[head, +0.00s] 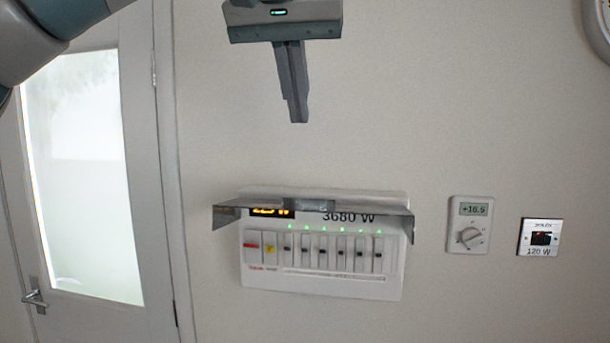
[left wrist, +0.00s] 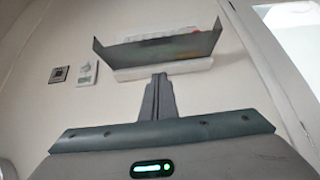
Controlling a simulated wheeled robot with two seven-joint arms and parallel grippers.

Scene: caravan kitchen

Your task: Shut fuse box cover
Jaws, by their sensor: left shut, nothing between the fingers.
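The fuse box (head: 325,285) is a white panel on the wall with a row of several switches, green lights and a display. Its cover (head: 350,203) is a grey, see-through flap hinged along the top edge. It is raised and sticks out from the wall, leaving the switches exposed. In the left wrist view the cover (left wrist: 165,48) stands out in front of the fuse box (left wrist: 160,69). My left gripper (head: 298,120) is shut and empty, pointing down above the cover and apart from it in the head view. Its fingers also show in the left wrist view (left wrist: 159,78). My right gripper is not in view.
A thermostat (head: 468,225) and a small dark-faced socket panel (head: 540,238) are on the wall right of the fuse box. A door with a bright window (head: 85,180) and handle (head: 34,299) is at the left. The wall between is bare.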

